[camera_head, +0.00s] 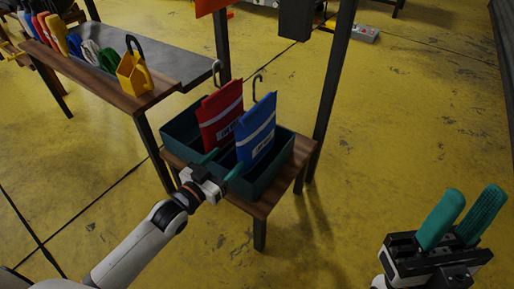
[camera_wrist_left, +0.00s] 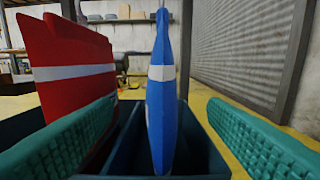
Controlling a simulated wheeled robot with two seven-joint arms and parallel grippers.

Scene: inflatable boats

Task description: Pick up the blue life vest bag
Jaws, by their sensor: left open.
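The blue life vest bag (camera_head: 256,132), with a white band and a hook on top, stands upright in a dark green bin (camera_head: 280,165) on a small wooden table. My left gripper (camera_head: 224,164) is open at the near side of this bin. In the left wrist view, the blue bag (camera_wrist_left: 161,95) appears edge-on between the two teal fingers (camera_wrist_left: 162,125), with gaps on both sides. A red bag (camera_head: 221,115) stands to its left in the neighbouring bin. My right gripper (camera_head: 475,196) is open and empty at the right, over the floor.
The red bag (camera_wrist_left: 72,85) is close to my left finger in the wrist view. A dark metal post (camera_head: 333,85) rises right behind the small table. A longer table (camera_head: 150,98) with several coloured items stands at the left. The yellow floor at the right is mostly clear.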

